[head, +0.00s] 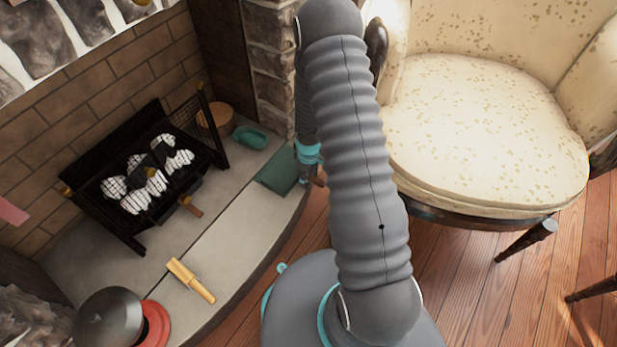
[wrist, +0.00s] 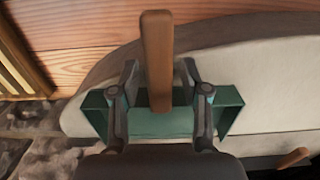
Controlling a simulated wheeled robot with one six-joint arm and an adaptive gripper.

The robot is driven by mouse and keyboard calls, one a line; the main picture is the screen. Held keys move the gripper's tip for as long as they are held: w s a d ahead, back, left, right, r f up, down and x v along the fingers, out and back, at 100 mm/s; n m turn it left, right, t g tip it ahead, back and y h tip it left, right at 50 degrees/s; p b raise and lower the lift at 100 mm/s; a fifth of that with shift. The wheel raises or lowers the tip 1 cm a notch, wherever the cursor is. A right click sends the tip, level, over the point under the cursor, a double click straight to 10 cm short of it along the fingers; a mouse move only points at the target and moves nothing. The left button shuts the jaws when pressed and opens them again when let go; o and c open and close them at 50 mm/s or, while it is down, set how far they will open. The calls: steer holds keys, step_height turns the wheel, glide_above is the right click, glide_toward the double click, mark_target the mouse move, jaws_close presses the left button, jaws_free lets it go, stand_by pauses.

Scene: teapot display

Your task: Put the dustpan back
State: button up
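The green dustpan (head: 279,171) lies on the pale stone hearth beside the stone pillar in the head view. In the wrist view its green pan (wrist: 165,125) and brown wooden handle (wrist: 157,50) show below my gripper. My gripper (wrist: 159,80) is open, with one finger on each side of the handle and a gap on both sides. In the head view my gripper (head: 307,175) is at the right end of the dustpan, partly hidden by my arm. I cannot tell its exact height above the handle.
A black fire grate (head: 150,170) with white lumps stands on the hearth (head: 225,240). A teal dish (head: 250,137) and a round wooden object (head: 215,116) lie behind the dustpan. A yellow brush (head: 190,280) lies in front. A cream armchair (head: 480,130) stands right.

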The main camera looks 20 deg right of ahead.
steer(key=s+a+r+m+t+p, duration=0.1)
steer(key=s+a+r+m, duration=0.15)
steer(key=r, duration=1.45)
steer(key=s+a+r+m+t+p, duration=0.1)
steer(key=s+r+t, duration=0.15)
steer(key=r, duration=1.55)
steer(key=s+a+r+m+t, duration=0.1)
steer(key=s+r+m, duration=0.1)
steer(key=s+r, duration=0.4)
steer(key=s+a+r+m+t, duration=0.1)
steer(key=s+a+r, duration=0.1)
steer(key=s+r, duration=0.5)
steer(key=s, duration=0.5)
steer(key=shift+s+m, duration=0.35)
steer(key=shift+c, duration=0.4)
